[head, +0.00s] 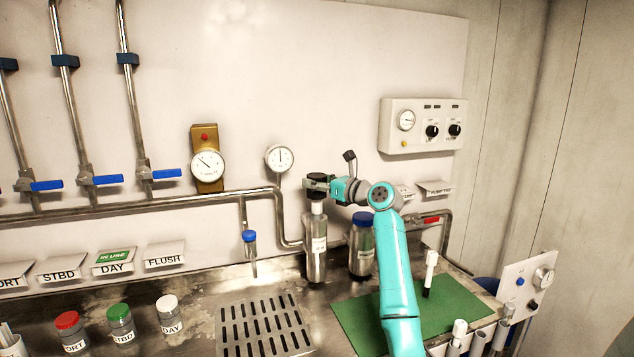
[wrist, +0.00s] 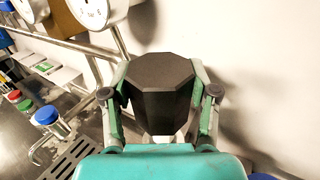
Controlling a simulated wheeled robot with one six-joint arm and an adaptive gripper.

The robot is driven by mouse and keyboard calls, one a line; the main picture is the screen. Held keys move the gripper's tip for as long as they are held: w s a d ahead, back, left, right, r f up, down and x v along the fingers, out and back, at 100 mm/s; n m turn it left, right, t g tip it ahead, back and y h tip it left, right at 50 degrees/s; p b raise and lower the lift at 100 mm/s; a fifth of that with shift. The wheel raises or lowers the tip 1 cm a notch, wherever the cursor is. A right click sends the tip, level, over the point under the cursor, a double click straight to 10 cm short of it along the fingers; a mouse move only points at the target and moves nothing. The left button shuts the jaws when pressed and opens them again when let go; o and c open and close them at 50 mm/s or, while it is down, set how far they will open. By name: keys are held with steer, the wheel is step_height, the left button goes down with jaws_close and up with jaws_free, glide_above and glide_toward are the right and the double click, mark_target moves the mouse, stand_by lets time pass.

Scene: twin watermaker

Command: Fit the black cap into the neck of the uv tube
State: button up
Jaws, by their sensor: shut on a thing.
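My gripper (head: 328,186) is shut on the black cap (wrist: 160,85), a dark, many-sided block between both fingers in the wrist view. In the head view the cap (head: 317,178) is small and dark at the gripper's end. Directly below it stands an upright steel cylinder with a pale label and a narrow white upper part, which I take for the uv tube (head: 315,258). The cap appears lined up over the white top. The gripper and cap hide the contact, so I cannot tell whether the cap is seated in the neck.
A blue-lidded jar (head: 361,252) stands close right of the tube. A drain grate (head: 262,328) lies in front, and a green mat (head: 358,318) to the right holds a white-and-black pen-like item (head: 430,270). Pipes (head: 284,225) and a gauge (head: 279,159) are behind.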

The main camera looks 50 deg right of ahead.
mark_target(320, 203)
steer(key=shift+f, duration=3.35)
steer(key=o, duration=1)
steer(key=shift+o, duration=0.2)
steer(key=s, duration=1.2)
steer(key=shift+a, duration=0.2)
